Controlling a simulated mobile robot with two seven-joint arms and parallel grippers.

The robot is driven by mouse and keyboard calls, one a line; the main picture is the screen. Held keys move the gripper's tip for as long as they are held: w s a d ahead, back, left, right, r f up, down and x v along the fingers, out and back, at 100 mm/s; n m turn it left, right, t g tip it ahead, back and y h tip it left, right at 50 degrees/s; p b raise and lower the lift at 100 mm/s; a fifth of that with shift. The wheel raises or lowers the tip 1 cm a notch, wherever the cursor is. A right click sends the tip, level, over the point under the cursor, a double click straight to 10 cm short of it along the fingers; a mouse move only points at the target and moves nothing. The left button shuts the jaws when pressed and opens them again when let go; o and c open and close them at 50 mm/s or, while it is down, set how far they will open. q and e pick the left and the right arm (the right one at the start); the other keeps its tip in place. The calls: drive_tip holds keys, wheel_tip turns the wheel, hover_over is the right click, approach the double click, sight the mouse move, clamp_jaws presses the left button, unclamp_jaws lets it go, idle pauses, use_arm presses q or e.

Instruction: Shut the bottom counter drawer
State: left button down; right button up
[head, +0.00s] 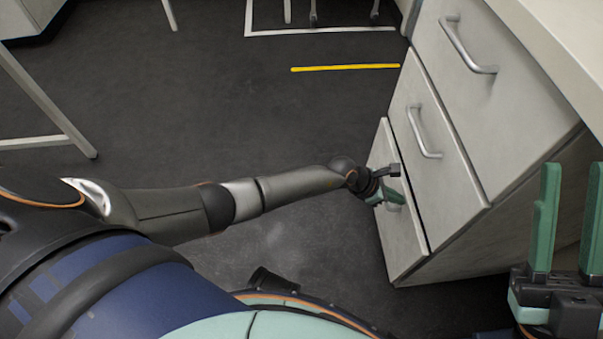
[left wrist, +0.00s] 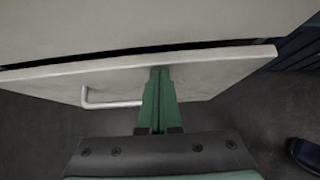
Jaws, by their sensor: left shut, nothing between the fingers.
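The bottom counter drawer (head: 408,235) is the lowest of the stacked light grey drawers in the head view. It stands slightly out, with a narrow dark gap behind its front. My right gripper (head: 573,168) is open and empty at the lower right.
The middle drawer (head: 437,125) and top drawer (head: 487,100) above look closed. The countertop (head: 560,35) overhangs at the upper right. Dark floor (head: 220,120) with a yellow strip (head: 345,67) is clear in front. A white table leg (head: 62,125) stands at left.

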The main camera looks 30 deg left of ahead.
use_arm(q)
drive_tip(key=shift+w+d+r, duration=0.15)
drive_tip(key=shift+w+d, duration=0.45)
drive_tip(key=shift+d, duration=0.3)
use_arm(e)
drive_tip(key=shift+w+d+f, duration=0.15)
drive_tip(key=shift+d+f, duration=0.05)
drive_tip(key=shift+d, duration=0.05)
